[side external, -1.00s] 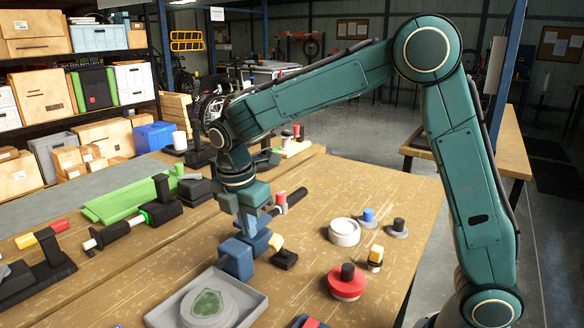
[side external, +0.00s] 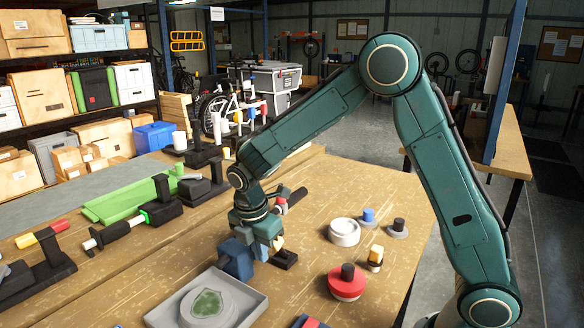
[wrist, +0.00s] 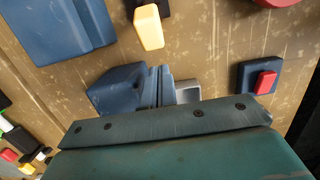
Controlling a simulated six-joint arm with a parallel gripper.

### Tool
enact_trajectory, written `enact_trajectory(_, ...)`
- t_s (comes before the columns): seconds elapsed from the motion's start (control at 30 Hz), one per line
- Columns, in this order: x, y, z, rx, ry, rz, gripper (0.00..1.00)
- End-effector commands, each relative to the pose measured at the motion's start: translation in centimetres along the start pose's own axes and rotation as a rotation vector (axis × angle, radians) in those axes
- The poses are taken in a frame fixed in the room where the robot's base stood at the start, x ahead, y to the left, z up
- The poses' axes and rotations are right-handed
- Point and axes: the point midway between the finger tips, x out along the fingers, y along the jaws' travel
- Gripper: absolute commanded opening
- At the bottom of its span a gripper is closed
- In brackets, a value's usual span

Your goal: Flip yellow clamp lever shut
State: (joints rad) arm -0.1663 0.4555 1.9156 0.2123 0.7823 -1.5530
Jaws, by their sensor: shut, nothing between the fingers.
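The yellow clamp lever (side external: 277,243) stands tilted up from its small black base (side external: 285,259) on the wooden bench. In the wrist view the yellow lever (wrist: 148,27) lies beyond my fingertips, near the top edge. My gripper (side external: 264,246) is low, just left of the lever in the side view. Its fingers are shut and empty in the wrist view (wrist: 160,84), with a visible gap to the lever there. My gripper partly hides the lever's left side in the side view, so I cannot tell whether they touch there.
A blue block (side external: 236,259) stands close left of my gripper. A grey tray (side external: 254,298) holds a round part with a green shield. A red round part (side external: 347,285), a white round part (side external: 344,231) and another yellow-topped piece (side external: 376,254) stand right, with bare bench between.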

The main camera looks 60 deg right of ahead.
Motion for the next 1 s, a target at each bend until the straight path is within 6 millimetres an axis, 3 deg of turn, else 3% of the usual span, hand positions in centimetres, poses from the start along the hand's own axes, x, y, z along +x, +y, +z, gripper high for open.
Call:
enact_trajectory(0.27, -0.6, 0.0, 1.8, 0.0, 0.0, -0.002, 0.0)
enact_trajectory(1.0, -0.9, 0.0, 2.3, 0.002, 0.036, -0.001, 0.0)
